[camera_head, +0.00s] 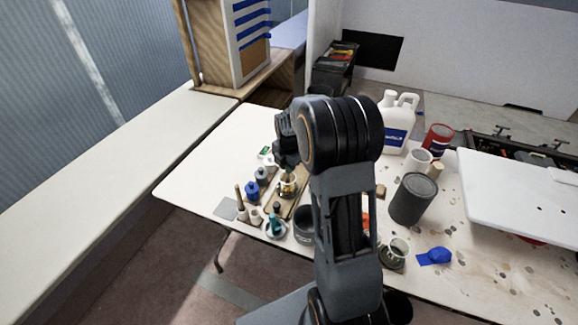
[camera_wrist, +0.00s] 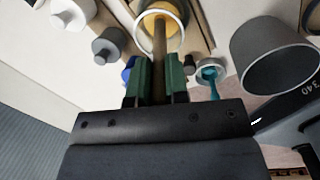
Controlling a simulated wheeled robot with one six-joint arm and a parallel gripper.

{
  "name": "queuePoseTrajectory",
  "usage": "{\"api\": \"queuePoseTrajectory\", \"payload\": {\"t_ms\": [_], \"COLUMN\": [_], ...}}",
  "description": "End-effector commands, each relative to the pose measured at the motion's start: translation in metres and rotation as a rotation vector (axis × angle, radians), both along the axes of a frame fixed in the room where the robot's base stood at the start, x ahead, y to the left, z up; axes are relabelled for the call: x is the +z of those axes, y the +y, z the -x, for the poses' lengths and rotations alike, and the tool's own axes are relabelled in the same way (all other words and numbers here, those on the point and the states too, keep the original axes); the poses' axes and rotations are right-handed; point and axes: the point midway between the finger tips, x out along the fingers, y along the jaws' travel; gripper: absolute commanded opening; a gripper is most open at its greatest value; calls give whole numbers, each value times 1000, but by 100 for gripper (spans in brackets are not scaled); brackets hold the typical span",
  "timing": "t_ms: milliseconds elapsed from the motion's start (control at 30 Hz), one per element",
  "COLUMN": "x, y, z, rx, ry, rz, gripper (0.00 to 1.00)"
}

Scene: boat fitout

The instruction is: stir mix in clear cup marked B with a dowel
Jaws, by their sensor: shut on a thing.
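My gripper (camera_wrist: 158,82) is shut on a wooden dowel (camera_wrist: 160,48), which stands between its green fingers in the wrist view. The dowel's far end reaches into a clear cup (camera_wrist: 183,30) holding an amber mix (camera_wrist: 158,22). In the head view, the same cup (camera_head: 287,189) stands on the table below my gripper (camera_head: 287,168). I cannot read a letter B on it. The dowel's tip and how deep it sits cannot be made out.
Close by stand a blue-topped bottle (camera_head: 252,190), a cup with teal contents (camera_head: 274,228) and a dark grey can (camera_head: 305,222). A larger dark can (camera_head: 412,198) and a white jug (camera_head: 397,125) stand right. The table's left corner (camera_head: 190,175) is clear.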

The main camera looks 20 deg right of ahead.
Motion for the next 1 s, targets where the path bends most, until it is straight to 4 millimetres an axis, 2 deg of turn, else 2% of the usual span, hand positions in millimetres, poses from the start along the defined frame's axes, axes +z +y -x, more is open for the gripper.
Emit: {"api": "queuePoseTrajectory", "payload": {"t_ms": [367, 1000], "x": [7, 59], "y": [0, 2], "z": [1, 6], "rx": [0, 0], "ry": [0, -1], "rz": [0, 1], "gripper": [0, 0]}}
